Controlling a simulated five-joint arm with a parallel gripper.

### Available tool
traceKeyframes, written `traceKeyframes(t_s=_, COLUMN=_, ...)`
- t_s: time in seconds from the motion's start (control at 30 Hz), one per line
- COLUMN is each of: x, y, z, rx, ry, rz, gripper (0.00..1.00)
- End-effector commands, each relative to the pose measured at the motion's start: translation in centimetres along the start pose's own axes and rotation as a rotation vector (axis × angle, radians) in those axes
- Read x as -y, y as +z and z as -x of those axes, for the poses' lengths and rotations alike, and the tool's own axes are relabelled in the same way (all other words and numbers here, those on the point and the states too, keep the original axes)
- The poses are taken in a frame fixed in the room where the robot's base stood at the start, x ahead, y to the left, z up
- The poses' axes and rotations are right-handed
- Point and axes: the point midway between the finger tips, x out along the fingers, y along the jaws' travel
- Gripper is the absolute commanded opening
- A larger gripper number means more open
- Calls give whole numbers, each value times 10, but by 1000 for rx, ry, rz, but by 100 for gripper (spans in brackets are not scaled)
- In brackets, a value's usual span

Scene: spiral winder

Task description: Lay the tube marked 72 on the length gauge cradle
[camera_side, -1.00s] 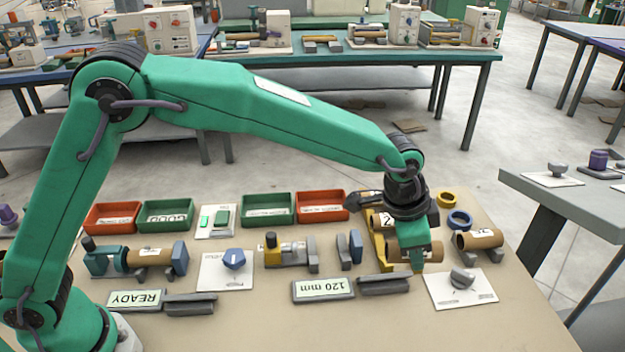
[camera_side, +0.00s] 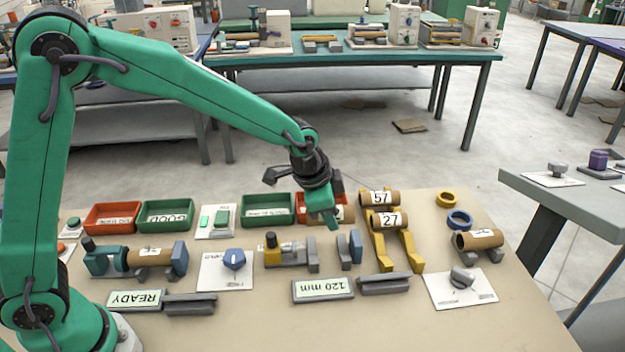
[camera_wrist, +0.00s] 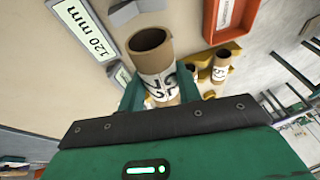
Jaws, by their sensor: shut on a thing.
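My gripper (camera_side: 330,218) is shut on a brown cardboard tube (camera_wrist: 150,62). In the wrist view the tube sits between the green fingers, open end outward; its white label is partly covered and I cannot read the number for sure. In the side view only part of the held tube (camera_side: 346,214) shows beside the fingers, in front of the right red bin. What looks like the length gauge cradle, grey supports (camera_side: 311,254) between a yellow-and-grey unit and a blue stop (camera_side: 348,249), stands empty below and left of my gripper, near the 120 mm display (camera_side: 323,289).
A yellow rack (camera_side: 382,256) right of my gripper holds tubes 57 (camera_side: 381,198) and 27 (camera_side: 390,220). Another tube (camera_side: 481,239) lies on supports at the right. Red and green bins line the back. A tube (camera_side: 150,257) sits in the teal station at left.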

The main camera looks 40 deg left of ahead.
Motion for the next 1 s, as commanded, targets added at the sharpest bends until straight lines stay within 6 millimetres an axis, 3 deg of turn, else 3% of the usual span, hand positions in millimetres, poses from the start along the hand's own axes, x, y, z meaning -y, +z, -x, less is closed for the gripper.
traceKeyframes(t_s=0.17, x=1, y=2, z=-1, rx=-1, ry=-1, rz=0, gripper=5)
traceKeyframes(t_s=0.53, x=-6, y=12, z=-34, rx=2, ry=0, rz=1, gripper=5)
traceKeyframes(t_s=0.83, x=-7, y=14, z=-41, rx=1, ry=0, rz=1, gripper=5)
traceKeyframes(t_s=1.0, x=-10, y=19, z=-57, rx=3, ry=1, rz=1, gripper=5)
